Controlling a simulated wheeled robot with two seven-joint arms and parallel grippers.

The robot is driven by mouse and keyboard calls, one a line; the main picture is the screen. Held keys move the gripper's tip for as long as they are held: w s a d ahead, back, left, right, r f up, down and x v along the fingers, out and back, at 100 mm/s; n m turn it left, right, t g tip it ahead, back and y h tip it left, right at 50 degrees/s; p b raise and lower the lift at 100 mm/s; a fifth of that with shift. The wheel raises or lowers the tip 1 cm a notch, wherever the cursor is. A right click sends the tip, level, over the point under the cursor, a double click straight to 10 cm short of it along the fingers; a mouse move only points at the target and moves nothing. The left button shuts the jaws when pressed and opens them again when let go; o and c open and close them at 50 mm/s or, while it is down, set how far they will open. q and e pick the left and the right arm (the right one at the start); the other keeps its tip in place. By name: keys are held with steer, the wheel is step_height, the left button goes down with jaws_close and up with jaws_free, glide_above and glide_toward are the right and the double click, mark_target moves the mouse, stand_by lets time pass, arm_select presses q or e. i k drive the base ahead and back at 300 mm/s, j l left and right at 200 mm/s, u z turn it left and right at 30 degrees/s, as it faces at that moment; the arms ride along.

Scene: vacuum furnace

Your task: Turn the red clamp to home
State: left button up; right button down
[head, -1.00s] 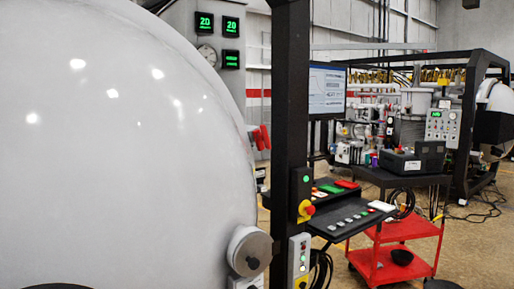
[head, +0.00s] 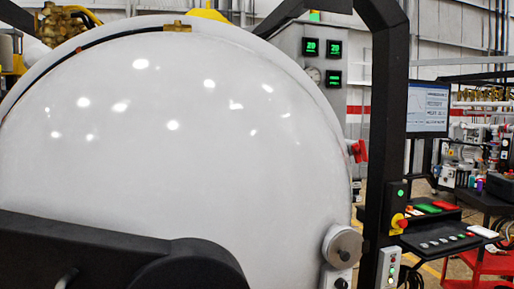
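The red clamp (head: 360,150) sits at the right edge of the large white domed furnace door (head: 190,130), just left of the black upright post. It is small in the head view, and its exact angle is hard to tell. Neither of my grippers shows in the head view.
A black frame post (head: 383,140) stands right of the clamp. A control console (head: 445,235) with a monitor (head: 427,107) is beyond it. A grey round fitting (head: 343,246) is low on the door's right edge. A dark bulky part (head: 120,255) crosses the lower left.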

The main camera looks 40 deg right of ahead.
mark_target(358, 150)
steer(key=l+u, duration=0.1)
steer(key=l, duration=0.4)
steer(key=k+l+u, duration=0.1)
steer(key=l, duration=0.4)
steer(key=k+l+u, duration=0.1)
steer(key=l, duration=0.45)
steer(key=k+l+u, duration=0.1)
steer(key=l, duration=0.4)
steer(key=k+l+u, duration=0.1)
steer(key=l, duration=0.35)
steer(key=k+l, duration=0.15)
steer(key=l, duration=0.35)
steer(key=k+l+u, duration=0.15)
steer(key=l, duration=0.35)
steer(key=k+l+u, duration=0.1)
steer(key=l, duration=0.35)
